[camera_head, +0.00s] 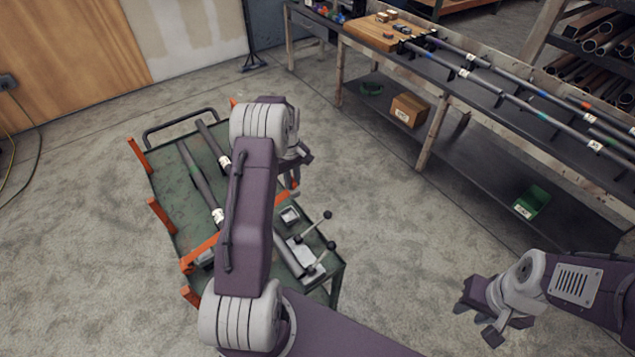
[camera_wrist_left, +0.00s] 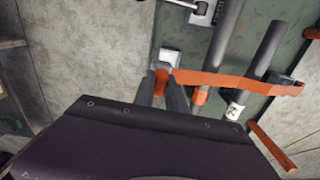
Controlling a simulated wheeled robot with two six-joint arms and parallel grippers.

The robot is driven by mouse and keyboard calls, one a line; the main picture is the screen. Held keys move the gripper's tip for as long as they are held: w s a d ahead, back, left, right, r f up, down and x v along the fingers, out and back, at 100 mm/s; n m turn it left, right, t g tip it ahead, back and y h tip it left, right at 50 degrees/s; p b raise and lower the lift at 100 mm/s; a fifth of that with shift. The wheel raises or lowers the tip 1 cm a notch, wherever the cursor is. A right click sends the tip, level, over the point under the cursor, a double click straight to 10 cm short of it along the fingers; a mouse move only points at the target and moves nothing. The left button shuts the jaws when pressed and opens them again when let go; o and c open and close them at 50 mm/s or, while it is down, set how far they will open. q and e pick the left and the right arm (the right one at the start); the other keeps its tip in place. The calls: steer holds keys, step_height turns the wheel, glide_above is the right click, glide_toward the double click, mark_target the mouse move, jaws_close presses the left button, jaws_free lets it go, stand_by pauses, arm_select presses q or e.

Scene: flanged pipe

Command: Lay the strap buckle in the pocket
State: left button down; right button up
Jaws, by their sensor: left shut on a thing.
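My left gripper (camera_head: 303,158) is over the far right side of the green cart, partly hidden behind its own arm in the head view. In the left wrist view its fingers (camera_wrist_left: 165,92) are shut on a small piece with a light grey block (camera_wrist_left: 170,57) and an orange part, which looks like the strap buckle. My right gripper (camera_head: 480,318) is open and empty above the floor.
The green cart (camera_head: 168,180) carries pipes (camera_head: 200,185), orange posts and bars, and a clamp with two ball-ended levers (camera_head: 318,232) near the pocket. A long workbench (camera_head: 480,88) with pipes stands at the right. The floor between cart and bench is clear.

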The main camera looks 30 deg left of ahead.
arm_select(q)
steer(key=shift+n, duration=0.4)
steer(key=f+b, duration=0.2)
steer(key=f, duration=0.1)
steer(key=s+a+f+b, duration=0.1)
steer(key=f+b, duration=0.1)
steer(key=f, duration=0.2)
steer(key=s+f+b, duration=0.1)
steer(key=f+b, duration=0.2)
steer(key=shift+a+f, duration=0.35)
steer(key=shift+f, duration=0.45)
steer(key=shift+f+b, duration=0.4)
steer(key=shift+f, duration=0.15)
steer(key=c, duration=1.3)
jaws_free()
